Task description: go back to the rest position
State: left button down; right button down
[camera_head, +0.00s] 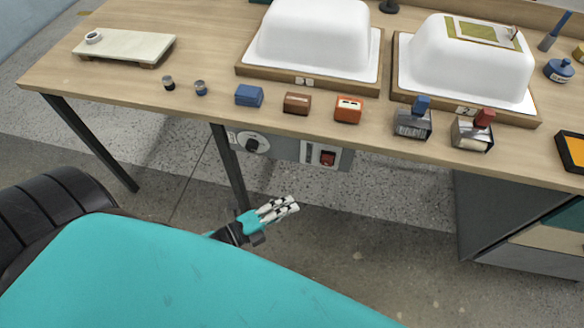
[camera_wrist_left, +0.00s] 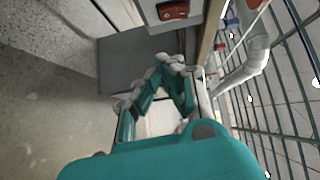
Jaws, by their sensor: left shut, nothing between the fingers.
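My left gripper (camera_head: 281,208) shows in the head view below the front edge of the workbench, in free air in front of a bench leg. Its fingers are together with nothing between them. In the left wrist view the same gripper's fingers (camera_wrist_left: 176,68) point away toward a grey cabinet, and nothing is held. My right gripper is in neither view. My own teal body fills the lower left of the head view.
The wooden workbench (camera_head: 215,102) carries two white tub shells (camera_head: 315,45) (camera_head: 465,65) on wooden frames. Small blocks, including an orange one (camera_head: 348,110), and two metal-bodied tools (camera_head: 412,124) (camera_head: 473,132) line its front. A control box (camera_head: 325,155) hangs under the edge. The floor before it is clear.

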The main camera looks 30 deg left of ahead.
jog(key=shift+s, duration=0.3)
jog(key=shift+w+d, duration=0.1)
pick_arm(q)
jog(key=s+a+f+n+g+y+p, duration=0.1)
jog(key=s+a+f+n+g+y, duration=0.3)
jog(key=f, duration=0.6)
jog(key=s+a+f+n+g+y+p, duration=0.1)
jog(key=s+f+n+y, duration=0.15)
jog(key=f+n, duration=0.55)
jog(key=s+f+n+g+y, duration=0.1)
jog(key=s+f+n+g, duration=0.3)
jog(key=s+f, duration=0.3)
jog(key=s+d+f+n+g+y+p, duration=0.1)
jog(key=s+f+n+g, duration=0.3)
jog(key=s, duration=1.1)
notch_tip(320, 180, down, 4)
jog(key=shift+s+d+r+n+g, duration=0.2)
jog(key=shift+n+g, duration=0.1)
jog(key=shift+g, duration=0.3)
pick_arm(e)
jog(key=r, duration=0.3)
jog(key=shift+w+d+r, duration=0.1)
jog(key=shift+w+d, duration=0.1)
